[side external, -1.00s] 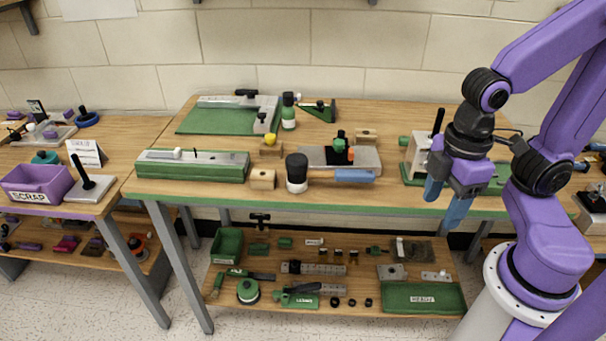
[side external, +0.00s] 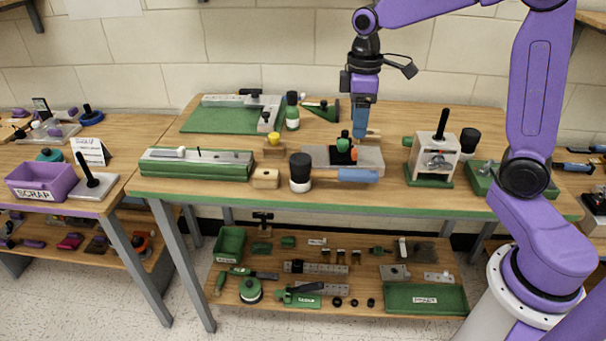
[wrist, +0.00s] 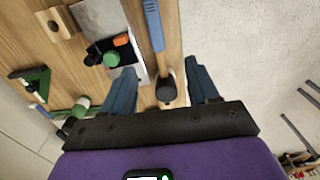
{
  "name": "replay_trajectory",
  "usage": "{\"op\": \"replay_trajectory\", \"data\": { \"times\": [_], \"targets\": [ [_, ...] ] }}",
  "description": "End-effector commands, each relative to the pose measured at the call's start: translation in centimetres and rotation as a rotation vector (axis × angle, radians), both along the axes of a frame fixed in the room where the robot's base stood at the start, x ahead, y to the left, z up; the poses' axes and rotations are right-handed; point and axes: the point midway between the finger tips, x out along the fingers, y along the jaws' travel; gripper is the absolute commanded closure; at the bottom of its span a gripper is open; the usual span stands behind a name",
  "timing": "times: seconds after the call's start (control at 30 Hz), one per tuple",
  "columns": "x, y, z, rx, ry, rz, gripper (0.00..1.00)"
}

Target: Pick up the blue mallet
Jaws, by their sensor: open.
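The blue mallet lies along the front edge of the middle table. Its blue handle (side external: 345,175) points right, and its black and white head (side external: 300,173) is at the left end. In the wrist view the handle (wrist: 154,25) runs up the picture and the dark head (wrist: 166,92) shows between my two fingers. My gripper (side external: 360,132) is open and empty, pointing down over the table. In the side view its fingers overlap each other and appear behind the handle. In the wrist view the fingertips (wrist: 160,66) stand apart on either side of the mallet.
A grey plate (side external: 370,157) with green, black and orange parts (side external: 343,148) lies just behind the handle. A wooden block (side external: 265,179) is left of the head. A green and white bottle (side external: 292,112) stands behind.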

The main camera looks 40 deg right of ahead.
Motion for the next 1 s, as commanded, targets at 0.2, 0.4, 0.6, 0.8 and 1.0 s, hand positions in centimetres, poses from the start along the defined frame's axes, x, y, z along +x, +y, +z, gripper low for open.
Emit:
{"op": "replay_trajectory", "data": {
  "times": [0.2,0.4,0.6,0.8,1.0],
  "targets": [
    [0.4,-0.4,-1.8,-0.001,0.004,-0.004,0.4],
    [0.3,-0.4,-5.6,-0.001,0.006,-0.005,0.4],
    [0.3,-0.4,-9.3,-0.001,0.004,-0.006,0.4],
    [0.3,-0.3,-11.8,-0.001,0.002,-0.005,0.4],
    [0.4,-0.4,-12.8,0.0,0.001,-0.006,0.4]
  ]
}}
